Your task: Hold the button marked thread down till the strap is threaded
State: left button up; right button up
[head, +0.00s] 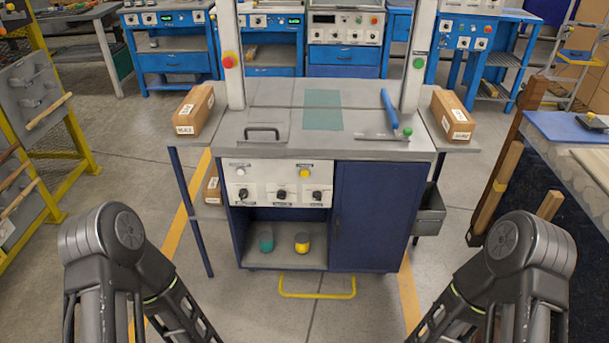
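A workstation stands ahead in the head view, with a white control panel (262,184) on its front. The panel has a pale button (241,170) at upper left and a yellow button (305,173) at upper right, with several dark rotary knobs below. A red button (229,61) is on the left post and a green button (419,63) on the right post. The labels are too small to read, so I cannot tell which is marked thread. No strap is clearly visible. My two arms show at the bottom corners, apart from the workstation; both grippers are out of view.
The grey worktop (280,95) carries a teal mat (323,110), a black handle, a blue lever (389,108) and a green knob (407,132). Cardboard boxes (194,109) sit on side shelves. A yellow floor bar (317,295) lies in front. Racks stand left, timber right.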

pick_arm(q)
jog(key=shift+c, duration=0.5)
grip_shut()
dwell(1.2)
